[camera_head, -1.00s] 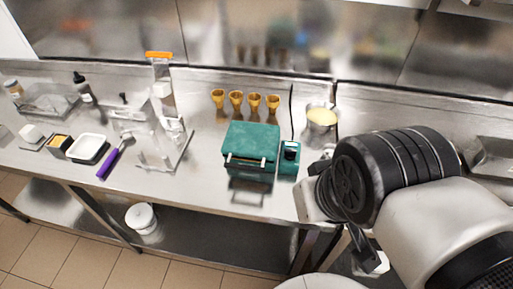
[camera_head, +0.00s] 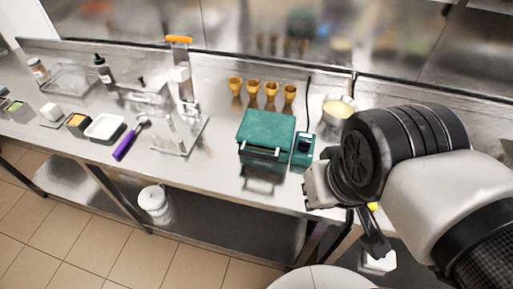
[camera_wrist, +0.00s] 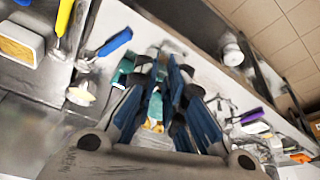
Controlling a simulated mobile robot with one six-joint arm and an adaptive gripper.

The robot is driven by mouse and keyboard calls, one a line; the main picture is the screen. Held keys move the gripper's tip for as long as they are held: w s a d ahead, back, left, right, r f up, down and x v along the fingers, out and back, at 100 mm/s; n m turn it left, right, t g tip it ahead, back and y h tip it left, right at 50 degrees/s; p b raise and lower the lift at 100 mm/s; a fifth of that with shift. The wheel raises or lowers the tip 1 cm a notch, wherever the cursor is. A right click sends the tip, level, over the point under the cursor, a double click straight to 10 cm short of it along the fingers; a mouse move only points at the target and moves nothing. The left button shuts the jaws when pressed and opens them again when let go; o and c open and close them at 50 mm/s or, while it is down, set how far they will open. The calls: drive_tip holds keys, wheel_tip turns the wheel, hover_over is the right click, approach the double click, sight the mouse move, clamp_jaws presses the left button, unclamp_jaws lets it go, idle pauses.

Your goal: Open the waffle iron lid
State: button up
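The teal waffle iron (camera_head: 266,131) stands on the steel counter in the head view with its lid down. In the wrist view, part of a teal thing that looks like the waffle iron (camera_wrist: 122,73) shows behind the left finger.
Several cones (camera_head: 253,88) stand behind the waffle iron, and a pot of batter (camera_head: 338,109) is to its right. A purple-handled tool (camera_head: 125,143) and a white tray (camera_head: 105,127) lie to the left.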

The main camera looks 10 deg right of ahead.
drive_tip(key=shift+o, duration=0.6)
drive_tip(key=shift+w+a+f+g, duration=0.15)
drive_tip(key=shift+w+g, duration=0.3)
drive_tip(key=shift+g, duration=0.05)
drive_tip(key=o, duration=0.3)
drive_tip(key=w+g+h, duration=0.1)
drive_tip(key=w, duration=0.1)
drive_tip(key=w+a+f+n+g+h, duration=0.1)
drive_tip(key=w, duration=0.1)
drive_tip(key=w+f+g+h, duration=0.1)
drive_tip(key=w+h, duration=0.1)
drive_tip(key=shift+a+g, duration=0.3)
drive_tip(key=shift+a, duration=0.05)
drive_tip(key=w+a+f+n+t+h, duration=0.1)
drive_tip(key=w+a+f+t+h, duration=0.1)
drive_tip(key=w+a+f+h, duration=0.4)
drive_tip(key=w+a+f+n+t+h, duration=0.1)
drive_tip(key=w+a+f+n+h, duration=0.2)
drive_tip(key=a, duration=0.5)
drive_tip(key=t+h, duration=0.3)
drive_tip(key=t, duration=0.2)
approach(255, 157)
drive_tip(key=b+x, duration=0.2)
drive_tip(key=x, duration=0.9)
drive_tip(key=shift+w+f, duration=0.1)
drive_tip(key=shift+c, duration=0.2)
clamp_jaws()
